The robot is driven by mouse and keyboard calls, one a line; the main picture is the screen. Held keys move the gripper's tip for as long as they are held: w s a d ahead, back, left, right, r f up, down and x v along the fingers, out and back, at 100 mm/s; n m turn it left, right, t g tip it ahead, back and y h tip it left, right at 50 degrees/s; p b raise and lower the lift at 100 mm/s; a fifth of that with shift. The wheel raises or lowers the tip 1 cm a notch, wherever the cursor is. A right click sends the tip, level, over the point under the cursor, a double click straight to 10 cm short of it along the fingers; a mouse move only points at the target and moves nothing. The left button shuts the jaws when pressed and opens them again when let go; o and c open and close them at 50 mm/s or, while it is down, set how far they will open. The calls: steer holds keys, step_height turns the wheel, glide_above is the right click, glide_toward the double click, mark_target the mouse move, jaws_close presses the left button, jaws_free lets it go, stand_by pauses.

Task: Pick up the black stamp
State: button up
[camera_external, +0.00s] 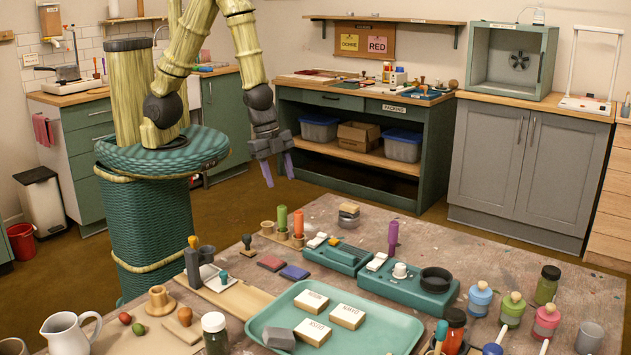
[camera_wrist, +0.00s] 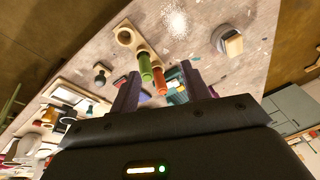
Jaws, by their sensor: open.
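A small stamp with a dark, black-looking knob (camera_external: 247,240) stands upright on the table, left of the green and orange cylinders. It also shows in the wrist view as a dark knob (camera_wrist: 100,70), left of my fingers. My gripper (camera_external: 278,174) is open and empty, high above the far edge of the table, with its purple fingers pointing down. In the wrist view the fingers (camera_wrist: 160,72) are spread, with the green and orange cylinders seen between them. My gripper and the stamp are clearly apart.
The green cylinder (camera_external: 282,219) and orange cylinder (camera_external: 299,224) stand in a wooden holder beside the stamp. Red (camera_external: 271,263) and blue pads (camera_external: 295,272) lie in front. A dark grey holder (camera_external: 197,266) stands left. The teal tray (camera_external: 259,324) holds labelled blocks. Bare tabletop lies at the far edge.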

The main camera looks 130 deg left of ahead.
steer(key=s+a+f+m+h+p, duration=0.1)
steer(key=f, duration=0.1)
steer(key=s+a+f+m+t+h+p, duration=0.1)
steer(key=s+f+h+p, duration=0.1)
steer(key=f, duration=0.1)
steer(key=s+a+f+m+h+p, duration=0.1)
steer(key=f, duration=0.2)
steer(key=shift+s+m+h, duration=0.3)
steer(key=s+d+r+m+t+h+p, duration=0.1)
steer(key=s+d+t+h+p, duration=0.2)
steer(key=s+d+t+h, duration=0.2)
steer(key=shift+d+r+t+h+p, duration=0.3)
steer(key=shift+d+r+p, duration=0.1)
steer(key=shift+d, duration=0.15)
steer(key=shift+f, duration=0.1)
steer(key=b, duration=0.3)
glide_toward(247, 245)
steer(key=x, duration=0.3)
steer(key=shift+w+r, duration=0.15)
steer(key=shift+r, duration=0.15)
steer(key=shift+w+d, duration=0.15)
steer(key=shift+w, duration=0.05)
